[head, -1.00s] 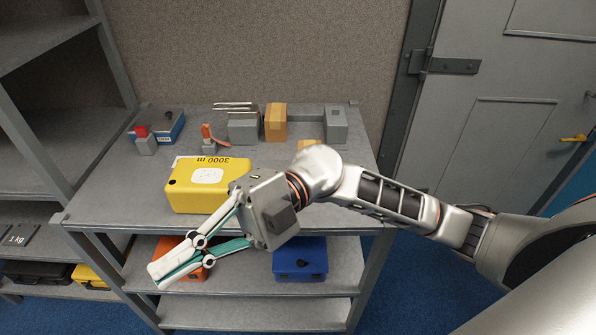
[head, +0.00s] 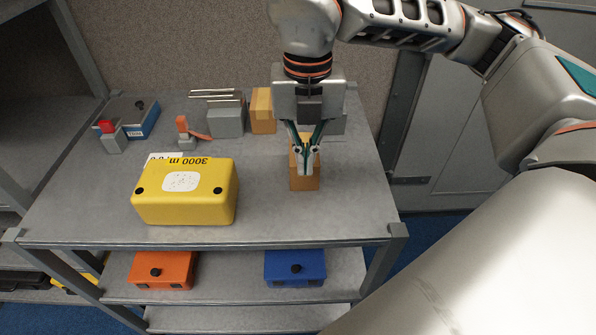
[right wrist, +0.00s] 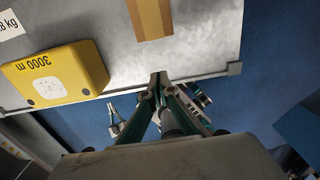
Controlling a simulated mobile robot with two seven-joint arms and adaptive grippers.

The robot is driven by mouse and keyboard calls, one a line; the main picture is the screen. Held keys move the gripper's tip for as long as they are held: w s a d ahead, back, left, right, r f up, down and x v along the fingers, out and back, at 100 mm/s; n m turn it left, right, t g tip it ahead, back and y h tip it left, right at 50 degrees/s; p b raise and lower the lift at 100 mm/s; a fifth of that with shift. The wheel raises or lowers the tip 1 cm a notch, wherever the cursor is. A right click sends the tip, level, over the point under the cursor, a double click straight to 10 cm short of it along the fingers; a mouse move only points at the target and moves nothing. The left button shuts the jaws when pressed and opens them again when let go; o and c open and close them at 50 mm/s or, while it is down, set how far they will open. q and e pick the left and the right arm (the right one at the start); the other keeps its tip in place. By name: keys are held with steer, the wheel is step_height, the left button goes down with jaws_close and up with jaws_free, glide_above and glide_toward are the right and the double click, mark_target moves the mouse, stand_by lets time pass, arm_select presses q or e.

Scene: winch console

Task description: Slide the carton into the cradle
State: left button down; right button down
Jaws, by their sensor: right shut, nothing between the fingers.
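A brown carton (head: 297,182) stands on the table top toward the right, partly hidden by my right gripper. It also shows at the top of the right wrist view (right wrist: 152,18), with a tape strip. A second brown block (head: 262,111) stands farther back, beside a grey block (head: 228,121). My right gripper (head: 306,172) is shut and empty, its fingers overlapping the near carton in the head view. In the right wrist view the fingertips (right wrist: 160,78) appear apart from the carton, near the table's edge. The cradle is not clear; grey parts behind the gripper are mostly hidden. My left gripper is not in view.
A yellow case (head: 187,194) marked 3000 m stands left of the carton. A blue box (head: 138,118) and small red-topped pieces (head: 110,138) are at the back left. Orange (head: 163,270) and blue (head: 295,267) boxes sit on the shelf below. The table's front right is clear.

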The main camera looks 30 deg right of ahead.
step_height(320, 180, down, 10)
steer(key=shift+s+r+b, duration=0.1)
steer(key=shift+s+b, duration=0.05)
steer(key=shift+b, duration=0.35)
steer(key=shift+w+d, duration=0.35)
steer(key=shift+w, duration=0.2)
steer(key=shift+w+d, duration=0.3)
steer(key=shift+w, duration=0.25)
steer(key=shift+w+d, duration=0.3)
steer(key=shift+w, duration=0.2)
steer(key=shift+w+d, duration=0.1)
steer(key=shift+w, duration=0.1)
